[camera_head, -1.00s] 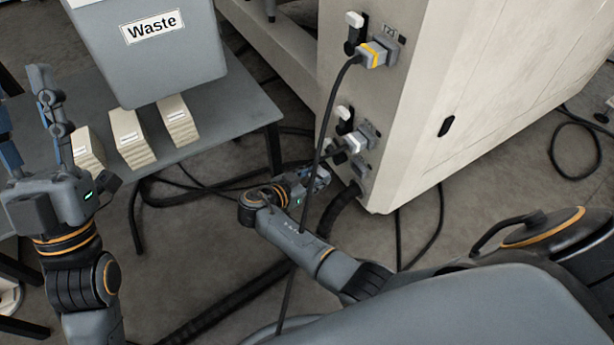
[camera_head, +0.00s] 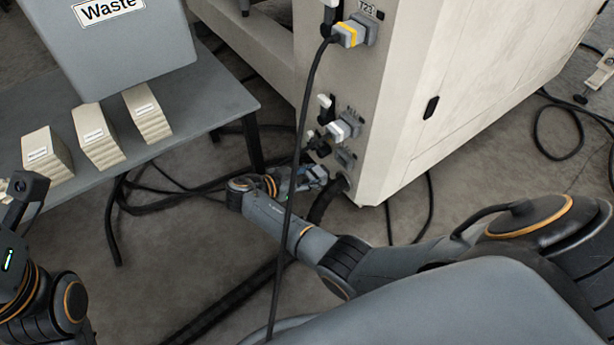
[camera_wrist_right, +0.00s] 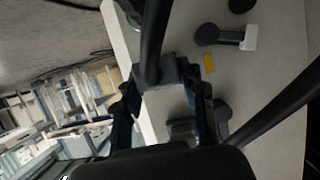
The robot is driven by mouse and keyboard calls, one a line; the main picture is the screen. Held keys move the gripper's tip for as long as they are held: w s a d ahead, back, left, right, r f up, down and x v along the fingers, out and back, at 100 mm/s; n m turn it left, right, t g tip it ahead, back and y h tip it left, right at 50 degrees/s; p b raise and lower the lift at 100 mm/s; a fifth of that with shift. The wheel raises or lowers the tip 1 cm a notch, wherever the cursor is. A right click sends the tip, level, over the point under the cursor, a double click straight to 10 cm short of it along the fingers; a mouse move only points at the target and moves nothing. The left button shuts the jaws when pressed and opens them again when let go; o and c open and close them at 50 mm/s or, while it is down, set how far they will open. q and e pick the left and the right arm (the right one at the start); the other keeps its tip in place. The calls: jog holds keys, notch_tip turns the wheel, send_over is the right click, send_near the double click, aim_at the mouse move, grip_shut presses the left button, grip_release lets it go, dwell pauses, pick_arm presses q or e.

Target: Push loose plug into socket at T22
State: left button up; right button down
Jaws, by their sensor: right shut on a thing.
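My right gripper (camera_head: 314,177) is low beside the pale machine cabinet's end face, just below the lower plug (camera_head: 343,129). In the right wrist view its fingers (camera_wrist_right: 168,92) are shut on a grey plug (camera_wrist_right: 180,72) with a thick black cable, close to the panel. The plug's front end and its contact with any socket are hidden. An upper plug (camera_head: 348,35) with a yellow band sits at a socket under a label that seems to read T23. The lower labels are too small to read. My left gripper (camera_head: 12,255) is cut off at the left edge, its fingers out of sight.
A black cable (camera_head: 297,150) hangs from the upper plug across my right arm. White-tipped switches (camera_head: 325,103) stick out beside the sockets. A grey table (camera_head: 205,95) with a Waste bin (camera_head: 120,45) and paper stacks (camera_head: 98,138) stands left. More cables lie on the floor.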

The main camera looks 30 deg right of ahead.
aim_at(325, 168)
jog(key=shift+w+d, duration=0.15)
jog(key=shift+d, duration=1.85)
jog(key=shift+d+r, duration=0.1)
jog(key=shift+d, duration=0.15)
jog(key=shift+w+d, duration=0.1)
jog(key=shift+d, duration=0.7)
dwell(1.2)
jog(key=c, duration=0.7)
grip_release()
jog(key=shift+v, duration=3.75)
